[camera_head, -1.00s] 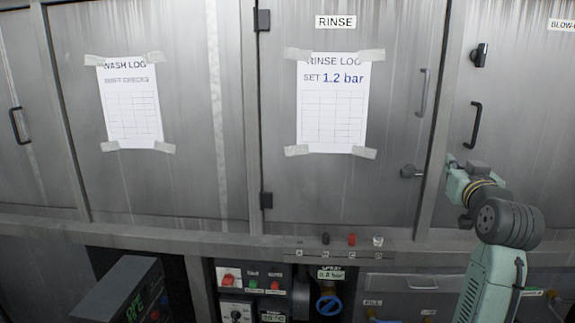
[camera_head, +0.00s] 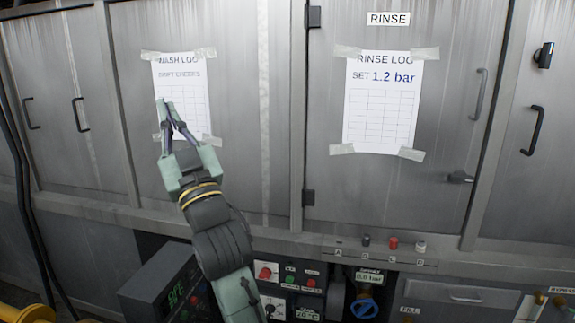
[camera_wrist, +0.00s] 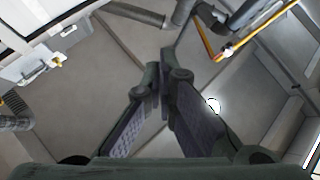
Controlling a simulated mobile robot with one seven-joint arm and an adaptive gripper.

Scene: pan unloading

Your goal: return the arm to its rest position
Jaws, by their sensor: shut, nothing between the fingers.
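My gripper (camera_head: 174,124) is raised in front of the wash log sheet (camera_head: 190,88) on the left door in the head view, and it hides the lower left part of the sheet. Its fingers point up. The fingers also show in the wrist view (camera_wrist: 160,75), with their tips close together and nothing held between them. My arm rises from the bottom of the head view.
A rinse log sheet (camera_head: 382,105) is taped to the middle door, with a door handle (camera_head: 479,94) to its right. Below runs a ledge with several small knobs (camera_head: 393,243). A dark box with a green display (camera_head: 160,282) stands at the lower left.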

